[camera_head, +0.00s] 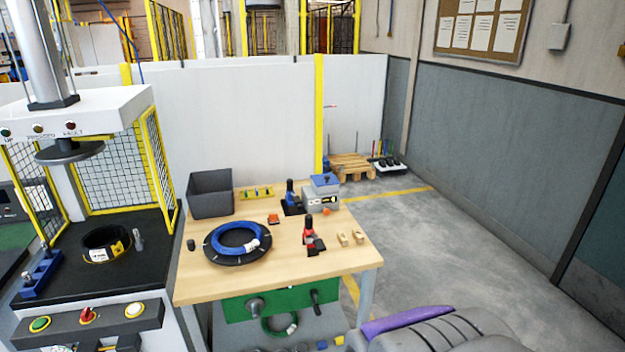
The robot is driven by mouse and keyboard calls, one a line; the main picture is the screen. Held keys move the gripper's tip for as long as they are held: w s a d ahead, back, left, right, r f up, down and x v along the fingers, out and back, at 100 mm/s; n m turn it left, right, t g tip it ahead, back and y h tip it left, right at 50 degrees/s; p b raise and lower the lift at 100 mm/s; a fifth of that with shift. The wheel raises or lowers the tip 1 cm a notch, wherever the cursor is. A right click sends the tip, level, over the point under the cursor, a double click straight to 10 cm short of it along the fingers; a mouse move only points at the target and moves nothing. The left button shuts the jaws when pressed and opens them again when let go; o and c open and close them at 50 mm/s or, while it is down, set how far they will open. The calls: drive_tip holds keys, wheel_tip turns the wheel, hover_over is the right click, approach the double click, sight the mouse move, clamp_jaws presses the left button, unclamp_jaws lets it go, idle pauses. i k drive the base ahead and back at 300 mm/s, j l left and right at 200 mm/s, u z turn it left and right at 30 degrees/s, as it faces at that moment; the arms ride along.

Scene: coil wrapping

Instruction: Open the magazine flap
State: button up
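I cannot make out for sure which thing is the magazine. A small light grey box (321,200) with a blue top (325,180) stands at the back right of the wooden workbench (205,288); it is too small to tell whether the top is a flap or whether it is open. A blue and black hand tool (291,198) stands beside it on the left. A red and black hand tool (312,240) stands nearer the front. A blue coil (228,237) lies on a black disc. My gripper is not in view.
A dark grey bin (211,194) stands at the bench's back left. A press (100,110) with yellow-framed mesh guards stands at the left. A wooden pallet (352,166) lies behind the bench. Grey floor (460,240) is clear at the right. My own body shows at the bottom right.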

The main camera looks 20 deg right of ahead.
sight(327, 178)
drive_tip(key=i+l+u, duration=0.15)
drive_tip(key=i+l, duration=0.6)
drive_tip(key=l, duration=0.15)
